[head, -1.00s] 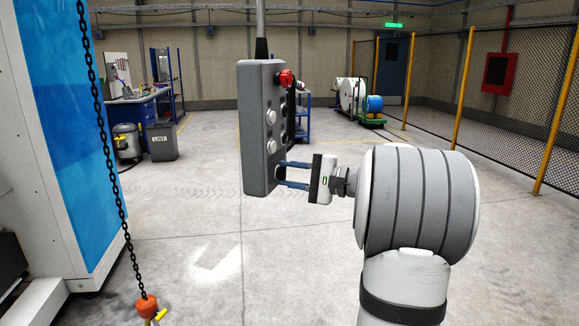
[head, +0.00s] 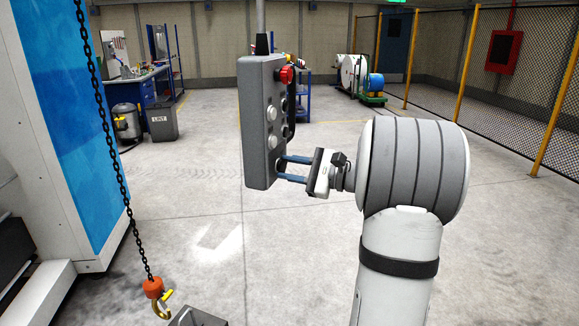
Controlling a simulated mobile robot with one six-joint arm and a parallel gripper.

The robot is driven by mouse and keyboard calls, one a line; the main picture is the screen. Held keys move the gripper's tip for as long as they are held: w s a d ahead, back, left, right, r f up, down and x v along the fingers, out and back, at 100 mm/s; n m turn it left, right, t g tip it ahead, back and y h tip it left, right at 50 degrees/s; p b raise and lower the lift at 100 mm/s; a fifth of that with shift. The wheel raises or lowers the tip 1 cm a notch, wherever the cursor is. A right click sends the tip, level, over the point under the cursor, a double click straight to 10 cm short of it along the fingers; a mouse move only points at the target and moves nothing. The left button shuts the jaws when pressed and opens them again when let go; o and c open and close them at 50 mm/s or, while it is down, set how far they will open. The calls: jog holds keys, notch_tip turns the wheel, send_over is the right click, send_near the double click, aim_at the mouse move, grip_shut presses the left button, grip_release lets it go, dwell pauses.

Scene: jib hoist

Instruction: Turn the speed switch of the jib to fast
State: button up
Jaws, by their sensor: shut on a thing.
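The grey control pendant (head: 256,125) hangs upright in the middle of the head view. It has a red button (head: 285,75) near its top and pale and dark round buttons below. My gripper (head: 281,167) reaches in from the right, its two blue fingers at the low end of the pendant's face. It is shut on the speed switch, which is mostly hidden between the fingertips. The switch's setting cannot be read. The gripper body is rolled to a tilt.
A black chain with an orange hook block (head: 153,288) hangs at the left, beside a blue and white cabinet (head: 75,120). A grey block (head: 198,317) shows at the bottom edge. The floor behind the pendant is largely clear.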

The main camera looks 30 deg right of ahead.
jog(key=o, duration=1)
jog(key=shift+d, duration=0.1)
jog(key=v, duration=0.7)
jog(key=shift+s+d+b, duration=0.25)
jog(key=shift+s+b, duration=0.05)
jog(key=shift+b, duration=0.1)
